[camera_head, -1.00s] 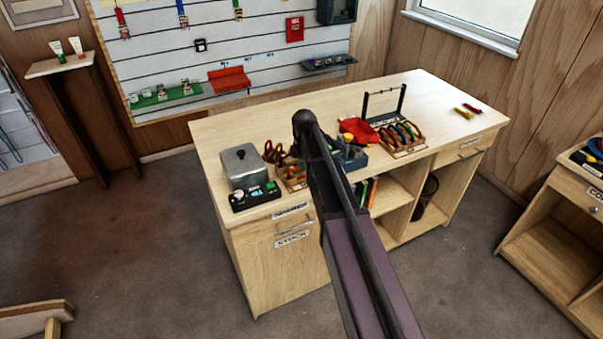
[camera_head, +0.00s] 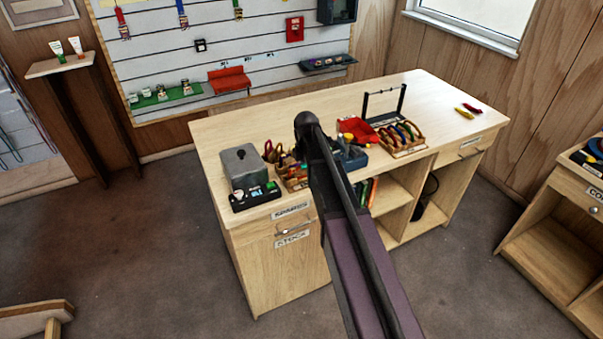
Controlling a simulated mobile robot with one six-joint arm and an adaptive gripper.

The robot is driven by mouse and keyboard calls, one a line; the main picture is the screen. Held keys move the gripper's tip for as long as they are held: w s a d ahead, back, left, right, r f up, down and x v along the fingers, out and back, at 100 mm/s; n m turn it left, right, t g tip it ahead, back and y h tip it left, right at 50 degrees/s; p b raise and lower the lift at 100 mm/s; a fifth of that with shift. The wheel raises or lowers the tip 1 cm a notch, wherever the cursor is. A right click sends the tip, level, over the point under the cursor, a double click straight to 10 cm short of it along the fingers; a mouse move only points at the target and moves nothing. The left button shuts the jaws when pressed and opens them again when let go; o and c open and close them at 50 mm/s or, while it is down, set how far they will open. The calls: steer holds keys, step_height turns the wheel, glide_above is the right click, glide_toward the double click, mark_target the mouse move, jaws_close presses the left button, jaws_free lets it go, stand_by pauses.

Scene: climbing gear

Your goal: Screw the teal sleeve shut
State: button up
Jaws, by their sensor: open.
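Several ring-shaped coloured pieces, which look like carabiners, stand in a wooden rack (camera_head: 408,152) on the workbench (camera_head: 440,99). They are too small for me to tell which one has the teal sleeve, or whether any sleeve is open or shut. My arm reaches from the bottom of the picture to over the front of the bench, left of the rack. My gripper is hidden behind my own arm, so its fingers and anything between them do not show.
Left of my arm are a grey lidded box (camera_head: 242,166), a black tray (camera_head: 254,196) and a wooden tool holder (camera_head: 293,180). Right of it are a blue box (camera_head: 352,158), a red cloth-like item (camera_head: 360,131) and a black stand (camera_head: 403,101). The bench's right end is mostly clear.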

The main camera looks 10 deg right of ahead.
steer(key=shift+r+p, duration=1.4)
steer(key=shift+r, duration=0.05)
steer(key=shift+w, duration=0.15)
stand_by(0.3)
steer(key=shift+w+a, duration=0.15)
steer(key=shift+w, duration=0.35)
steer(key=shift+w+a, duration=0.15)
steer(key=shift+w, duration=0.35)
steer(key=shift+f, duration=0.15)
steer(key=shift+s+d+f+b, duration=0.1)
steer(key=shift+s+f+b, duration=0.1)
steer(key=shift+f+b, duration=0.5)
steer(key=shift+s+d+f+b, duration=0.1)
steer(key=shift+s+f+b, duration=0.1)
steer(key=shift+f+b, duration=0.5)
steer(key=shift+r, duration=0.1)
steer(key=shift+s+d, duration=0.2)
steer(key=shift+s, duration=0.55)
steer(key=shift+r+p, duration=1.4)
steer(key=shift+r, duration=0.05)
